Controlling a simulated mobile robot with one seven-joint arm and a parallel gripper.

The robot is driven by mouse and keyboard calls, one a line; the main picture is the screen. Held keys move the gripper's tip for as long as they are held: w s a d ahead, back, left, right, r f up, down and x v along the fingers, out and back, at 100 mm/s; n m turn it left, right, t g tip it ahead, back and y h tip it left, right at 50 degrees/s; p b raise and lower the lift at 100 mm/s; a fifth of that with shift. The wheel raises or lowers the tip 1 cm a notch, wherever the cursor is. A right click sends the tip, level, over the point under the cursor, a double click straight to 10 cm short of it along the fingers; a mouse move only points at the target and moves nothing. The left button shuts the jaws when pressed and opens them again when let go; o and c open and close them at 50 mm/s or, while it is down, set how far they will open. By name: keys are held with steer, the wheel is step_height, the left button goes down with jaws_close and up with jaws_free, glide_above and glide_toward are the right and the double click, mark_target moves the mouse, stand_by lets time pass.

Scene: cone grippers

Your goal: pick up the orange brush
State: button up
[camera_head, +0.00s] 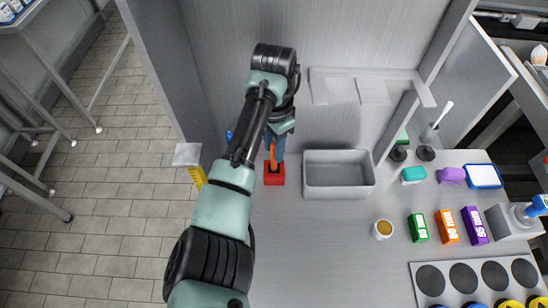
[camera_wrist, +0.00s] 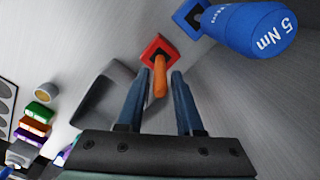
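The orange brush (camera_head: 272,152) stands handle up in a red square holder (camera_head: 274,178) on the grey worktop. Only its orange handle shows; the lower end is hidden in the holder. In the wrist view the orange handle (camera_wrist: 159,78) lies between the two blue fingers of my gripper (camera_wrist: 160,73), with a gap on both sides. My gripper is open and holds nothing. In the head view my gripper (camera_head: 278,138) is just behind the handle and is partly hidden by my arm.
A grey bin (camera_head: 338,192) stands right of the holder. A blue tool marked 5 Nm (camera_wrist: 250,28) stands close by in a blue holder (camera_wrist: 188,18). A yellow object (camera_head: 196,177) is at the worktop's left edge. Coloured boxes (camera_head: 447,227) and a cup (camera_head: 383,229) are farther right.

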jaws_close()
